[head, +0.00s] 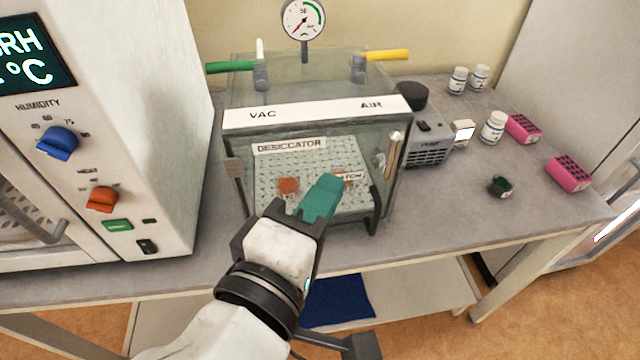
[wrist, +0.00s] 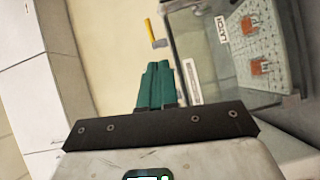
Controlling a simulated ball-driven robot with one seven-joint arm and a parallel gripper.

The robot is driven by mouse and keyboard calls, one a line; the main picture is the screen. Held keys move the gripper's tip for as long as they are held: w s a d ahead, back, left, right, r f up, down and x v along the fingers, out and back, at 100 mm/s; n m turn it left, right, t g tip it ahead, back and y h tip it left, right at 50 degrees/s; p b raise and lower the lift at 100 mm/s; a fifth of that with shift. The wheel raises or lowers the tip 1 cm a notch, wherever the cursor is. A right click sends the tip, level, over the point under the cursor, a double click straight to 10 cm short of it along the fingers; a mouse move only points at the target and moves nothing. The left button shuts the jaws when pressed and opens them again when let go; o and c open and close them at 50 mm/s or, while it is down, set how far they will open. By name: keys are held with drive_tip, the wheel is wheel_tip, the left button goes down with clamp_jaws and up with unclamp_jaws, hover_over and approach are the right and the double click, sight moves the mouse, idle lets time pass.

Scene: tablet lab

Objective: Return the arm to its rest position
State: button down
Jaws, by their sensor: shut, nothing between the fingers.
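My gripper (head: 326,184) has teal fingers, which are closed together with nothing between them. In the head view it is in front of the glass desiccator (head: 240,120) and hides part of its front and interior. In the wrist view my gripper (wrist: 156,68) points toward the beige wall, with the desiccator to its right. I cannot tell whether the fingers touch the glass. My arm reaches up from the bottom of the head view.
An orange-red item (head: 288,185) lies on the desiccator's perforated shelf; the wrist view shows two. A white cabinet with knobs (head: 150,110) stands at left. A pump (head: 428,140), white bottles, pink racks (head: 568,173) and a dark green object (head: 501,186) are at right. The bench front right is clear.

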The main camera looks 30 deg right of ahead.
drive_tip(key=d+f+m+g+y, duration=0.15)
drive_tip(key=d+f, duration=0.25)
drive_tip(key=f, duration=0.4)
drive_tip(key=s+d+f+g+y, duration=0.1)
drive_tip(key=d+f+g+y, duration=0.15)
drive_tip(key=d+f, duration=0.4)
drive_tip(key=d+f+g+y, duration=0.1)
drive_tip(key=d+f+y, duration=0.15)
drive_tip(key=f, duration=0.65)
drive_tip(key=s+f+m+g+y, duration=0.4)
drive_tip(key=s+f+y, duration=0.3)
drive_tip(key=s+f, duration=0.6)
drive_tip(key=shift+s+d+f+m, duration=0.35)
drive_tip(key=shift+f+m, duration=0.2)
drive_tip(key=shift+m, duration=0.1)
drive_tip(key=c, duration=1.8)
unclamp_jaws()
